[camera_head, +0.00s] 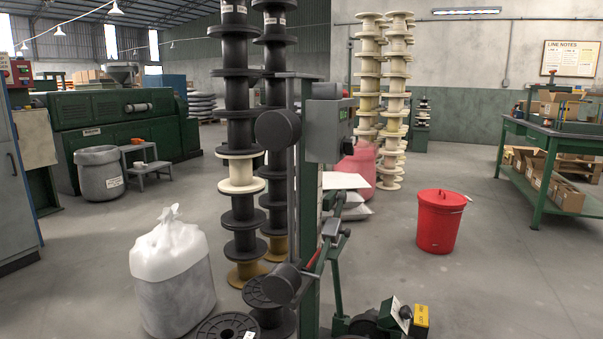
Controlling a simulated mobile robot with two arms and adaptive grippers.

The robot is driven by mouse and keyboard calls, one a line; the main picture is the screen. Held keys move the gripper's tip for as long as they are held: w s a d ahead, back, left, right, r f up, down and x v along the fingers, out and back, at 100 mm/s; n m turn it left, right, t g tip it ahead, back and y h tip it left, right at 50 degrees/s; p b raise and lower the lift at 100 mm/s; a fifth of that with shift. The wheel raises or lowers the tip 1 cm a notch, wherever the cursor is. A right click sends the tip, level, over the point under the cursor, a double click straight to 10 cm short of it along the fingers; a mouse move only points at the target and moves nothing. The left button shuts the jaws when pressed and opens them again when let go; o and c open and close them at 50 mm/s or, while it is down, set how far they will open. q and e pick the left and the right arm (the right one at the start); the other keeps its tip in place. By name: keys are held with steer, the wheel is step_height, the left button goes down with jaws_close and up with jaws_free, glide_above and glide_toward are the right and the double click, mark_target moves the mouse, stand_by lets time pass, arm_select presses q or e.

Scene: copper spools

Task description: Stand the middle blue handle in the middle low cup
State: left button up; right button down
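I see no blue handle and no low cup in the head view. Neither my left gripper nor my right gripper is in view, and neither arm shows.
A green machine post (309,210) stands close in front, with a grey box (323,130). Stacks of black spools (237,100) and cream spools (367,95) rise behind it. A white bag (175,285) stands at left, a red bin (438,222) at right. A green workbench (555,137) stands far right.

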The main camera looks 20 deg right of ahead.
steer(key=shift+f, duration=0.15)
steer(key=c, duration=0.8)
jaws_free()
